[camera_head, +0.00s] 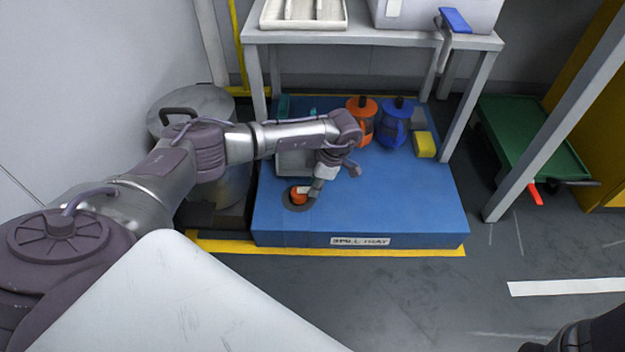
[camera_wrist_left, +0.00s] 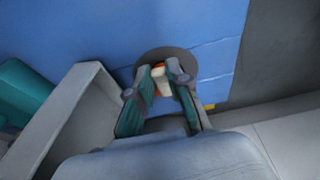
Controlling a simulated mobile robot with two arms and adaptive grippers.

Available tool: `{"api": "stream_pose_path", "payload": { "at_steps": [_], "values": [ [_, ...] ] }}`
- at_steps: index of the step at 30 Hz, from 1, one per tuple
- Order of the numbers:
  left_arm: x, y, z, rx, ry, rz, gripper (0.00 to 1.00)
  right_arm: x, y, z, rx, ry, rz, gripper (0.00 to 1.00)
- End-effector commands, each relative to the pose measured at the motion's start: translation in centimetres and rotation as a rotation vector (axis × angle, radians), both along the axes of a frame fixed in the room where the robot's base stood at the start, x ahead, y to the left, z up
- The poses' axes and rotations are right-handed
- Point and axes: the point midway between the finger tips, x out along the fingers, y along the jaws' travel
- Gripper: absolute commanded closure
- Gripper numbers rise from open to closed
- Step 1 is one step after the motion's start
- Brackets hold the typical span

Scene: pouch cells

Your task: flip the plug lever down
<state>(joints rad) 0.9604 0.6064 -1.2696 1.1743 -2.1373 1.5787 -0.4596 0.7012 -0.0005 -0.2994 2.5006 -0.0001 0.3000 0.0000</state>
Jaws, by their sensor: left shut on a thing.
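The plug is a dark round disc with a small orange lever (camera_head: 299,194) on top of the blue spill tray (camera_head: 410,215). My left gripper (camera_head: 313,189) reaches down to it from above and right. In the left wrist view its two fingers (camera_wrist_left: 163,85) are shut on the orange and pale lever (camera_wrist_left: 158,74), with the dark disc (camera_wrist_left: 150,55) just beyond. The fingers hide part of the lever, and its exact tilt is unclear. My right gripper does not show.
A grey open box (camera_wrist_left: 78,118) stands close beside the gripper. An orange container (camera_head: 362,118), a blue container (camera_head: 396,122) and a yellow block (camera_head: 424,145) stand at the tray's back. Grey table (camera_head: 365,36) legs flank it. A green cart (camera_head: 530,135) stands right.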

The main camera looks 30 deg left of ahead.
Motion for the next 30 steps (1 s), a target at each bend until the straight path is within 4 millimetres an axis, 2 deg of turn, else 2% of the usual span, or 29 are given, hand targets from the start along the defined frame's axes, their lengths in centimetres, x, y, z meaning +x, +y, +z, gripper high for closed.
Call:
{"api": "stream_pose_path", "payload": {
  "at_steps": [9,24,25,29,30],
  "values": [
    [0.1,-0.2,-0.58,0.094,0.059,0.0,1.0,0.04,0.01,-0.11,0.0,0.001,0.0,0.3],
    [0.04,-0.17,-0.67,0.109,0.069,0.0,1.0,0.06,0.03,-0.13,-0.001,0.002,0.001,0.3],
    [0.04,-0.16,-0.68,0.109,0.069,0.0,0.79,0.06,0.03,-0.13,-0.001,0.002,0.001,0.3],
    [0.05,-0.17,-0.68,0.109,0.069,0.0,0.57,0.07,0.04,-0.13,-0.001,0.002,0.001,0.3],
    [0.05,-0.18,-0.67,0.109,0.069,0.0,0.56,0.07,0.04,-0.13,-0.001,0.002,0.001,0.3]
  ]
}}
